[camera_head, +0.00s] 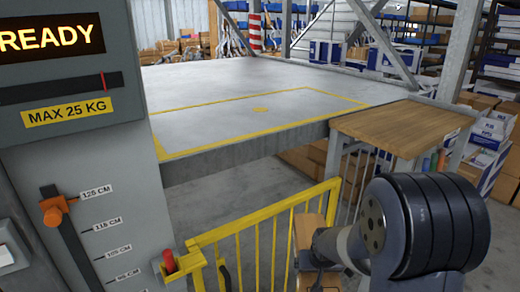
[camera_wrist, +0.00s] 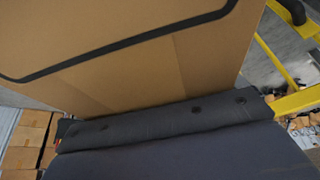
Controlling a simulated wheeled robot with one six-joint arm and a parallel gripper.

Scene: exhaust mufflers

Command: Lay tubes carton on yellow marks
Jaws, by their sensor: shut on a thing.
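A brown carton (camera_wrist: 140,45) with a curved black line on its face fills much of the wrist view. My gripper (camera_wrist: 165,122), with dark grey padding, is shut on it along its lower edge. In the head view the gripper is hard to make out past my arm, low and right of centre. A brown surface there, behind the yellow gate, may be the carton, but I cannot tell. The marked area is bare.
A yellow barred gate (camera_head: 262,235) stands below the platform's near edge. A wooden-topped table (camera_head: 400,125) adjoins the platform at right. A grey lift column (camera_head: 90,160) with a height scale and a READY sign stands at left. Loaded shelves and cartons fill the back.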

